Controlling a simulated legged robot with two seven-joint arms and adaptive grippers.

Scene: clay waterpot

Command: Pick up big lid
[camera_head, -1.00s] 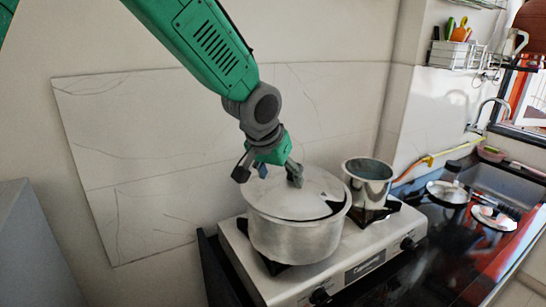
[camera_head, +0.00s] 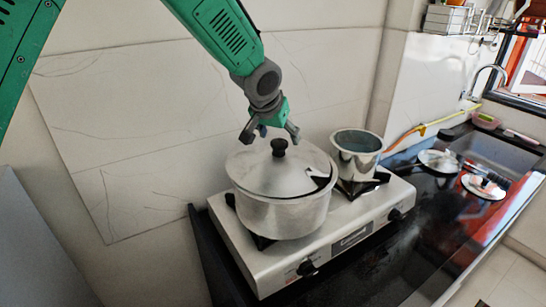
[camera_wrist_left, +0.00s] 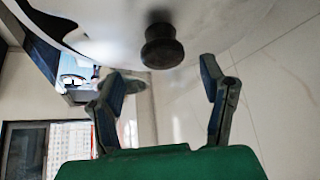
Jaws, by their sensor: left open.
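The big lid (camera_head: 262,172) is a silvery disc with a black knob (camera_head: 279,146). It sits on the large metal pot (camera_head: 285,214) on the stove, with a dark gap at its right edge. My left gripper (camera_head: 271,136) is open and empty, just above and behind the knob. In the left wrist view the lid (camera_wrist_left: 215,25) fills the top, and its dark knob (camera_wrist_left: 161,48) shows ahead of and between the spread fingertips of my left gripper (camera_wrist_left: 164,77), apart from both. My right gripper is not in view.
The pot stands on a steel gas stove (camera_head: 345,226). A smaller open pot (camera_head: 357,158) stands close on the right. Two small lids (camera_head: 440,160) (camera_head: 484,186) lie on the black counter near the sink (camera_head: 500,152). A tiled wall (camera_head: 130,140) is close behind.

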